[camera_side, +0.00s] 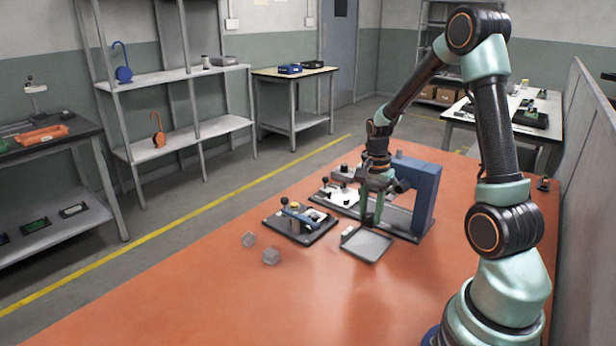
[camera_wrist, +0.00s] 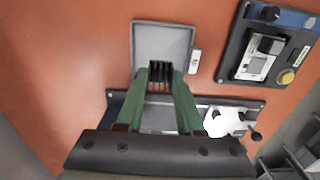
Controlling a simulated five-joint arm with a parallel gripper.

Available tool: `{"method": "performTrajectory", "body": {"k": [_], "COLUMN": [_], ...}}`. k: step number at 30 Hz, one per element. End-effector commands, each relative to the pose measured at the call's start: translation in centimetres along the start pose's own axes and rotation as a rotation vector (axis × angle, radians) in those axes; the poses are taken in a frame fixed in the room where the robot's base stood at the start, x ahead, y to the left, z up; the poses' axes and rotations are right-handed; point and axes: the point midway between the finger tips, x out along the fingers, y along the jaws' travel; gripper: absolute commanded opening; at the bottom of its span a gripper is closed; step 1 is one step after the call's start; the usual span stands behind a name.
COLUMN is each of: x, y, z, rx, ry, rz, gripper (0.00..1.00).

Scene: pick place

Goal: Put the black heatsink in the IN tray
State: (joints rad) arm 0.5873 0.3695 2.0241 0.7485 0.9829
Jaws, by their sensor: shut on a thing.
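The black heatsink (camera_wrist: 160,72), with upright fins, is between the green fingers of my gripper (camera_wrist: 161,80) in the wrist view. My gripper (camera_side: 371,218) is shut on it. The grey, shallow, square tray (camera_wrist: 162,36) lies beyond the fingertips, and the heatsink overlaps its near part in that view. A small white label plate sits at the tray's right edge, its text too small to read. In the side view the tray (camera_side: 368,246) lies on the orange table just below and in front of my fingers.
A blue press frame (camera_side: 424,190) stands on a dark base close behind my gripper. A black fixture with a blue lever (camera_side: 299,222) is left of the tray; it also shows in the wrist view (camera_wrist: 262,58). Two clear cubes (camera_side: 270,257) lie farther left. The front table is clear.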

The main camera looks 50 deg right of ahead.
Motion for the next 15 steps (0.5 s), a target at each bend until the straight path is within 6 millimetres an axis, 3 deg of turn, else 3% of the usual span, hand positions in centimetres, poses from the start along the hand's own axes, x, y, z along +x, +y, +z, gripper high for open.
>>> {"method": "performTrajectory", "body": {"k": [3, 8, 15], "x": [1.8, 2.8, 5.8], "y": [0.1, 0.0, 0.0], "z": [0.1, 0.0, 0.0], "rx": [0.0, 0.0, 0.0], "ry": [-0.002, -0.001, -0.001], "rz": [0.003, 0.002, 0.002], "gripper": [0.0, 0.0, 0.0]}}
